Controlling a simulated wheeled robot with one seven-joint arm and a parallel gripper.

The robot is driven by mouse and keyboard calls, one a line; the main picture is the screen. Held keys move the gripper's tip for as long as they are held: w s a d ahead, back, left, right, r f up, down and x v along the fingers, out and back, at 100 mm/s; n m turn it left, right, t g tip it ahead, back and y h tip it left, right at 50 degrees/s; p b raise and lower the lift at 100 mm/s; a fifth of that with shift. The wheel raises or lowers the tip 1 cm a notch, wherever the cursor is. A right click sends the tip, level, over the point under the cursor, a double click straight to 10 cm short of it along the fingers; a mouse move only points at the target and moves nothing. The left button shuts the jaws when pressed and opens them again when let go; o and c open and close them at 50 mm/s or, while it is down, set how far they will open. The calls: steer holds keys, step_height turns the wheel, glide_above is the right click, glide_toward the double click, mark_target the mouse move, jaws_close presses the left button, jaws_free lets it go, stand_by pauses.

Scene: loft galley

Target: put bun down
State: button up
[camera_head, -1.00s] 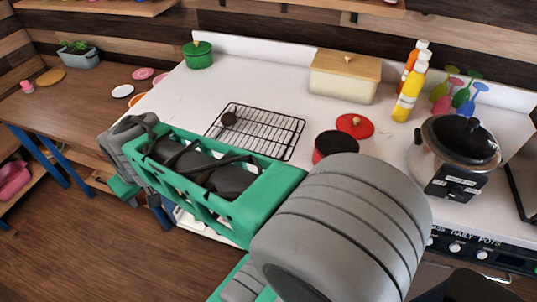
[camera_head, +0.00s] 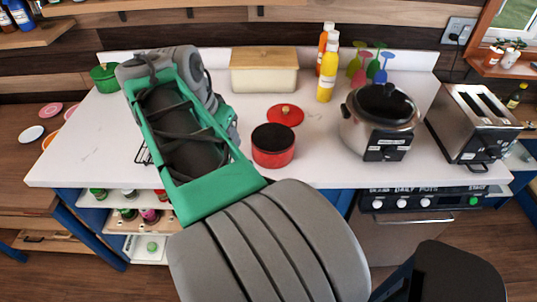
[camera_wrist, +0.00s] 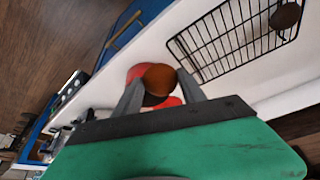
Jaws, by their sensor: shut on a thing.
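My gripper (camera_wrist: 160,88) shows in the wrist view, its two grey fingers shut on a round brown bun (camera_wrist: 158,77). The bun is held above the white counter, with red shapes partly hidden behind it. In the head view my arm hides the gripper and bun. A black wire rack (camera_wrist: 238,40) lies on the counter at the upper right of the wrist view, apart from the held bun. A dark round piece (camera_wrist: 286,16) sits on the rack.
In the head view an open red pot (camera_head: 273,148) and a red lid (camera_head: 285,115) stand right of my arm. A cooker (camera_head: 380,125), a toaster (camera_head: 472,120), bottles (camera_head: 326,78) and a cream bread box (camera_head: 263,74) stand around.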

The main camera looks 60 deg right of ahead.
steer(key=s+d+r+m+g+y, duration=0.1)
steer(key=s+d+r+m+g, duration=0.15)
steer(key=s+m, duration=0.75)
steer(key=n+b, duration=0.1)
glide_above(274, 146)
steer(key=w, duration=0.1)
steer(key=shift+g, duration=0.25)
steer(key=f, duration=1)
steer(key=shift+w+a, duration=0.1)
steer(key=shift+a, duration=0.2)
step_height(274, 146, down, 3)
steer(key=shift+r, duration=0.2)
steer(key=shift+f, duration=0.1)
steer(key=shift+a+f+b, duration=0.1)
steer(key=shift+f+b, duration=0.35)
steer(key=shift+b, duration=0.05)
steer(key=o, duration=1.3)
steer(key=shift+r, duration=0.1)
steer(key=shift+o, duration=0.2)
